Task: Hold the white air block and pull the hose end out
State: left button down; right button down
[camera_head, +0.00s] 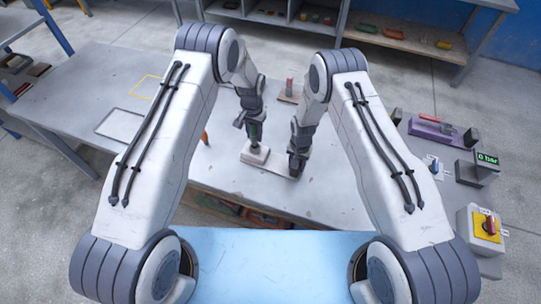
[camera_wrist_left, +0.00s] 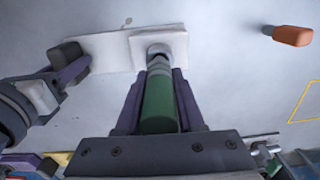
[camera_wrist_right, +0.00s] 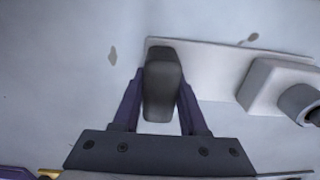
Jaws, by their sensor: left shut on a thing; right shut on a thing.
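The white air block (camera_head: 256,154) sits on one end of a flat white plate (camera_head: 275,165) on the grey table. A dark grey upright grip (camera_wrist_right: 162,85) stands at the plate's other end. My right gripper (camera_head: 297,168) is shut on that grip, with a purple finger on each side. My left gripper (camera_wrist_left: 160,95) is shut on the green hose end (camera_wrist_left: 159,105). The hose end's metal collar (camera_wrist_left: 158,62) meets the block's face in the left wrist view; how deep it sits is hidden. The block also shows in the right wrist view (camera_wrist_right: 262,85).
An orange-handled thing (camera_wrist_left: 293,36) lies on the table left of the block in the head view. At the right are a purple tray (camera_head: 435,132), a "0 bar" display (camera_head: 487,159) and a yellow box with a red knob (camera_head: 488,226). The table's left part is mostly clear.

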aim_at(254, 126)
pick_arm(q)
jog(key=shift+r, duration=2.2)
jog(key=shift+r, duration=0.1)
jog(key=shift+r, duration=1.45)
pick_arm(e)
jog(key=shift+c, duration=1.8)
grip_release()
notch_tip(254, 126, up, 12)
jog(key=shift+r, duration=0.1)
